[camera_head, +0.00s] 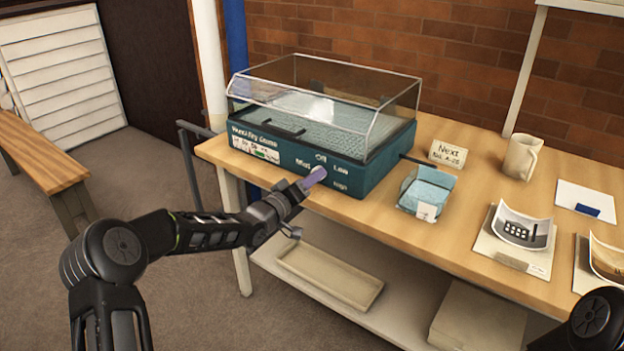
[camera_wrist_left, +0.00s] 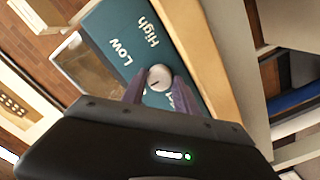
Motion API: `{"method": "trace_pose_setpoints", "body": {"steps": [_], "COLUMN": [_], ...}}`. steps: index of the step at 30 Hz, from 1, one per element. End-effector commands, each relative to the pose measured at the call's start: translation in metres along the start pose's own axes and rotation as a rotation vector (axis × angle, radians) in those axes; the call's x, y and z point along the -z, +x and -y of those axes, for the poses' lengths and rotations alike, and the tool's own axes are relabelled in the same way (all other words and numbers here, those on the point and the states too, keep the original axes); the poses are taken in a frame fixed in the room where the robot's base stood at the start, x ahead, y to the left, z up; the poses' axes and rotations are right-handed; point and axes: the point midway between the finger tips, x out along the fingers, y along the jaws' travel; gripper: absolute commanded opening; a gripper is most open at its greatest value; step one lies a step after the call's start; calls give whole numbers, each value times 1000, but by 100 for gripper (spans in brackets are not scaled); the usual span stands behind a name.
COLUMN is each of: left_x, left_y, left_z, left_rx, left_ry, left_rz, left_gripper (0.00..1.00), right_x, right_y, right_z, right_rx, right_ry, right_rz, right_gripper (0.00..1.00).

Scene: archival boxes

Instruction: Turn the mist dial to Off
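The mist dial (camera_wrist_left: 159,79) is a small round pale knob on the teal front panel of the humidifying chamber (camera_head: 370,165). In the head view, "Off" is printed above it, "Low" and "High" to its right, and "Mist" to its left. A dark mark shows on the knob in the left wrist view, but I cannot tell surely which label it points to. My left gripper (camera_head: 314,178) is at the dial, its two fingers apart, one on each side of the knob; I cannot tell whether they touch it. My right gripper is out of view.
The chamber's clear lid (camera_head: 330,95) is down. A shelf lies below.

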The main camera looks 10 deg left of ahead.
Motion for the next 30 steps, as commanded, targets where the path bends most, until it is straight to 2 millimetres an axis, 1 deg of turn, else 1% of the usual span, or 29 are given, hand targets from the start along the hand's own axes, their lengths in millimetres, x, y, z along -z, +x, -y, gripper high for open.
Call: {"method": "trace_pose_setpoints", "body": {"steps": [1,6,7,14,17,20,30], "left_x": [0,0,0,0,0,1,1], "left_y": [0,0,0,0,-3,-12,-66], "left_z": [0,0,0,0,0,0,0], "left_rx": [0,0,0,0,0,1,1], "left_ry": [0,0,0,1,1,2,2], "left_rz": [0,0,0,-1,-1,-2,-1], "left_gripper": [41,55,56,56,56,56,56], "right_x": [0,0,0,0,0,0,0], "right_y": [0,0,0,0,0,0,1], "right_z": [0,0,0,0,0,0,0], "right_rx": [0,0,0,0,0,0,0], "right_ry": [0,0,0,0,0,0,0], "right_rz": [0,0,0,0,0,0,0], "right_gripper": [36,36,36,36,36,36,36]}}
